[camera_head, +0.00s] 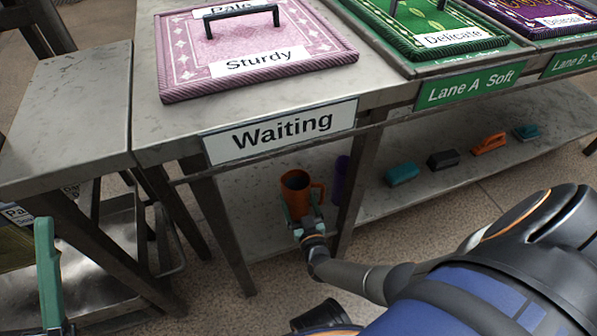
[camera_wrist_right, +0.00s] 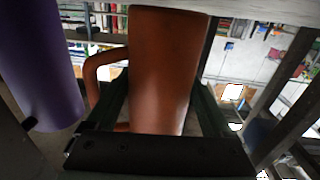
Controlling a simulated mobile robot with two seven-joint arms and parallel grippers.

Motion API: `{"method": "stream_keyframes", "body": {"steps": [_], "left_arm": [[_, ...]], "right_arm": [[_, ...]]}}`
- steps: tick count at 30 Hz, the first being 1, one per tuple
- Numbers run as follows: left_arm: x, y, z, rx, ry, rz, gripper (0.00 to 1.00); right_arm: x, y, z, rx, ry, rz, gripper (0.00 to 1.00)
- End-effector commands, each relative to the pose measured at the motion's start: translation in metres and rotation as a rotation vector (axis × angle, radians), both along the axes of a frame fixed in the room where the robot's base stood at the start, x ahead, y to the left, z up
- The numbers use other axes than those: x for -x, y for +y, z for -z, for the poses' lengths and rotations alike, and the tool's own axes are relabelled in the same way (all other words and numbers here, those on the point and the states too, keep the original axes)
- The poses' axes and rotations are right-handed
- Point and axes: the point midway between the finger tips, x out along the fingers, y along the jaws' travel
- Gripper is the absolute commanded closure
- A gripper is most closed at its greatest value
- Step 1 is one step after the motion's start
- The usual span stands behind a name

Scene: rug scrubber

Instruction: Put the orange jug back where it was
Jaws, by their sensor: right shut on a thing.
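The orange jug (camera_head: 297,183) is upright in the head view, below the Waiting sign and at the lower shelf, with its handle to the right. My right gripper (camera_head: 304,213) is shut on its lower body. In the right wrist view the jug (camera_wrist_right: 163,70) fills the space between the green fingers, its handle on the left. I cannot tell whether its base touches the shelf. A green finger of my left gripper (camera_head: 46,270) shows at the lower left of the head view; its other finger is not clear.
Several brushes, including a teal one (camera_head: 402,174), lie on the lower shelf (camera_head: 440,178) to the right. The Waiting sign (camera_head: 281,131) hangs above.

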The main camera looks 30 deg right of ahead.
Motion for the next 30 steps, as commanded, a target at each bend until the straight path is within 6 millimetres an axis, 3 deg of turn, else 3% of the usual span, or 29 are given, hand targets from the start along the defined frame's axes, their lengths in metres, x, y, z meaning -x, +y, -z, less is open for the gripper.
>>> {"method": "stream_keyframes", "body": {"steps": [2,13,14,17,30], "left_arm": [[-0.0009,-0.0013,0.0111,-0.004,0.005,-0.003,0.50],[0.0001,-0.0020,0.0098,-0.003,0.004,-0.002,0.50],[0.0001,-0.0020,0.0094,-0.003,0.004,-0.001,0.50],[0.0002,-0.0019,0.0095,-0.005,0.005,-0.001,0.50],[0.0001,-0.0010,0.0084,-0.010,0.003,-0.002,0.50]], "right_arm": [[0.0003,0.0016,0.0079,0.001,-0.007,0.001,1.00],[0.0006,0.0016,0.0095,0.001,-0.007,0.003,1.00],[0.0018,0.0016,0.0106,-0.001,-0.001,0.003,0.11],[0.0019,0.0015,0.0104,-0.001,-0.001,0.002,0.00],[0.0028,0.0012,0.0079,0.000,-0.001,0.001,0.00]]}}
